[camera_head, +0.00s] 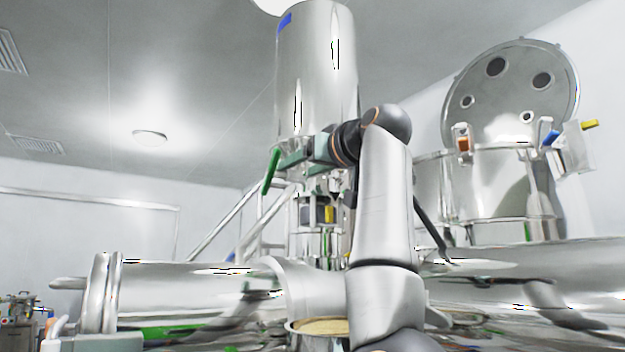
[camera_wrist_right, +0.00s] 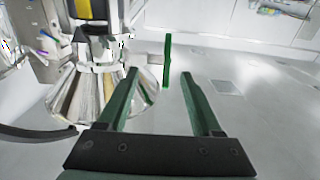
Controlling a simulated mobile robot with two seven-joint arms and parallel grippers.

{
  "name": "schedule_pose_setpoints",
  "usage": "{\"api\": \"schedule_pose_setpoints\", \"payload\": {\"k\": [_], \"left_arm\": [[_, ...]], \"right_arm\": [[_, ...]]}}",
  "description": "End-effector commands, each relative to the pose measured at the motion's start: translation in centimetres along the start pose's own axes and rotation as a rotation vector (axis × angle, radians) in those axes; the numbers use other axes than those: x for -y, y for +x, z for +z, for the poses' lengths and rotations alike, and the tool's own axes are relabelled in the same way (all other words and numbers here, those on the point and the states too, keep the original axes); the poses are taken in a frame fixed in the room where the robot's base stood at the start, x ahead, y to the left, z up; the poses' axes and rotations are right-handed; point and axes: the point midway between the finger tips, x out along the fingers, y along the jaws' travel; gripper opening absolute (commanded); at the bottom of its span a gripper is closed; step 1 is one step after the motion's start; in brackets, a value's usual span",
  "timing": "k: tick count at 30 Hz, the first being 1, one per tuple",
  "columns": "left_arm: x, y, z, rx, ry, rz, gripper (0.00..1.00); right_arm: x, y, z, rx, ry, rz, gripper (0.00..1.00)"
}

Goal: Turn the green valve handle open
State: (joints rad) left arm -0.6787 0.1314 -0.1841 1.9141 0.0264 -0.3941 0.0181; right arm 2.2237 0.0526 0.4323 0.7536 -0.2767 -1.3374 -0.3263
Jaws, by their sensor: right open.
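The green valve handle (camera_head: 270,171) is a slim bar, slightly tilted, left of the tall steel cylinder's lower end in the head view. In the right wrist view the handle (camera_wrist_right: 167,62) stands nearly upright, between the two fingertips in the picture and seemingly beyond them. My right gripper (camera_head: 295,160) points left toward the handle. Its green fingers are spread, with nothing held, in the wrist view (camera_wrist_right: 159,74). No contact with the handle can be made out. My left gripper is not in view.
The steel cylinder (camera_head: 315,70) rises behind my right arm. A steel vessel with a raised round lid (camera_head: 512,85) stands at right. A large horizontal steel pipe (camera_head: 190,290) and a bowl of pale material (camera_head: 320,327) are below. The space left of the handle looks clear.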

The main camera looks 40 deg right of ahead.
Motion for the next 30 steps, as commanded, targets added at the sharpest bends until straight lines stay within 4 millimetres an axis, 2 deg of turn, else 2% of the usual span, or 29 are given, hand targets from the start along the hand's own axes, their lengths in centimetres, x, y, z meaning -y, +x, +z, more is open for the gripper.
{"api": "schedule_pose_setpoints", "payload": {"k": [3,7,19,22,27,30], "left_arm": [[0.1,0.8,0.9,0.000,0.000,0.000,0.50],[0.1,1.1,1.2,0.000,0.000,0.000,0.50],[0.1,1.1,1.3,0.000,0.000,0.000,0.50],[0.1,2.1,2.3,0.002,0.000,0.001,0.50],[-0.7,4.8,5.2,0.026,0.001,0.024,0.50],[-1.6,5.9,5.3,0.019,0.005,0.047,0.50]], "right_arm": [[0.0,-2.1,0.2,-0.004,0.000,0.000,0.67],[0.0,-3.3,0.0,-0.002,0.001,-0.001,0.67],[0.1,-3.6,0.0,-0.004,0.000,-0.001,0.67],[0.4,-3.3,1.0,-0.044,-0.005,-0.013,0.67],[0.9,-2.5,3.6,-0.210,-0.012,-0.032,0.67],[0.7,-2.1,4.7,-0.295,-0.008,-0.022,0.67]]}}
